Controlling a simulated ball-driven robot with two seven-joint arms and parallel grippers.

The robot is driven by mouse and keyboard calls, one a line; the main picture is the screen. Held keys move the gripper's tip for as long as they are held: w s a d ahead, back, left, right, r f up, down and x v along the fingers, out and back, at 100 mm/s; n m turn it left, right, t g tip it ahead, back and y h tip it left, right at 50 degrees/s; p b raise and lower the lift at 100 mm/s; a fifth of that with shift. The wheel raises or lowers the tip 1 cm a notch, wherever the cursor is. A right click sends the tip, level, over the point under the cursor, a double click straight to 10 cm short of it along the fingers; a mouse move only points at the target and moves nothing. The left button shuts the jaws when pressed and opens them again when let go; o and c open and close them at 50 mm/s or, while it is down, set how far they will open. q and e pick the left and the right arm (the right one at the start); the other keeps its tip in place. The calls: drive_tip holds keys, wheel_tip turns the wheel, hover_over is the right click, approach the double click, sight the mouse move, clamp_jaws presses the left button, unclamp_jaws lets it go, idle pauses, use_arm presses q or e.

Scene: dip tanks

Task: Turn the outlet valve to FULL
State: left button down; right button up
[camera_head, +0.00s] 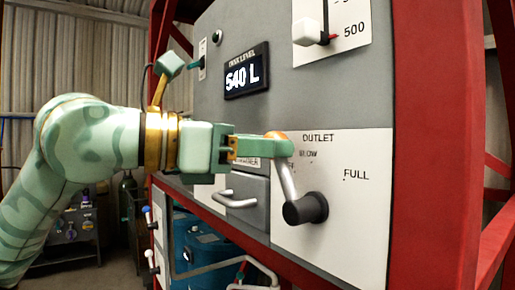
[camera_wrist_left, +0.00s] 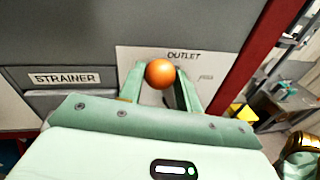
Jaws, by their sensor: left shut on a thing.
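The outlet valve is a silver lever (camera_head: 288,182) on a black hub (camera_head: 305,208), on a white plate (camera_head: 350,225) marked OUTLET. The lever points up and slightly left, ending in an orange ball knob (camera_head: 276,135). My left gripper (camera_head: 281,147) is shut on this knob, which also shows between the fingers in the left wrist view (camera_wrist_left: 160,73). The FULL mark (camera_head: 356,175) is right of the lever. Another label, partly readable, is nearer the lever top. The fingers hide part of the plate. My right gripper is not in view.
A drawer marked STRAINER (camera_wrist_left: 64,78) with a silver handle (camera_head: 235,200) is left of the valve. The tank display (camera_head: 246,72) reads 540 L. A white-knobbed slider (camera_head: 308,32) is above. A red frame post (camera_head: 430,150) stands right. The plate right of the lever is clear.

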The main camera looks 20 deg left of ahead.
use_arm(q)
drive_tip(key=s+d+m, duration=0.1)
drive_tip(key=d+r+m+y, duration=0.1)
drive_tip(key=m, duration=0.1)
drive_tip(key=shift+s+d, duration=0.1)
drive_tip(key=shift+s, duration=0.3)
drive_tip(key=d+m, duration=0.1)
drive_tip(key=s+d+m+b, duration=0.1)
drive_tip(key=m, duration=0.1)
drive_tip(key=shift+s+d+m+y, duration=0.1)
drive_tip(key=shift+s+m+y, duration=0.2)
drive_tip(key=shift+y, duration=0.1)
drive_tip(key=shift+s+d+f+m+b, duration=0.2)
drive_tip(key=shift+s+d+m+b, duration=0.25)
drive_tip(key=shift+m, duration=0.35)
drive_tip(key=shift+s+d+f+m+t+y+b, duration=0.15)
drive_tip(key=shift+s+d+f+m+y+b, duration=0.1)
drive_tip(key=shift+d+m+b, duration=0.2)
drive_tip(key=shift+s+d+f+m+t+y+b, duration=0.2)
drive_tip(key=shift+s+d+m+y, duration=0.1)
drive_tip(key=shift+m, duration=0.25)
drive_tip(key=shift+s+d+f+m+y+b, duration=0.15)
drive_tip(key=shift+s+d+f+m+b, duration=0.1)
drive_tip(key=shift+d+f+m+b, duration=0.25)
drive_tip(key=shift+s+d+f+m+y+b, duration=0.1)
drive_tip(key=shift+s+d+m+b, duration=0.2)
drive_tip(key=shift+m, duration=0.4)
drive_tip(key=shift+a, duration=0.1)
drive_tip(key=c, duration=1)
unclamp_jaws()
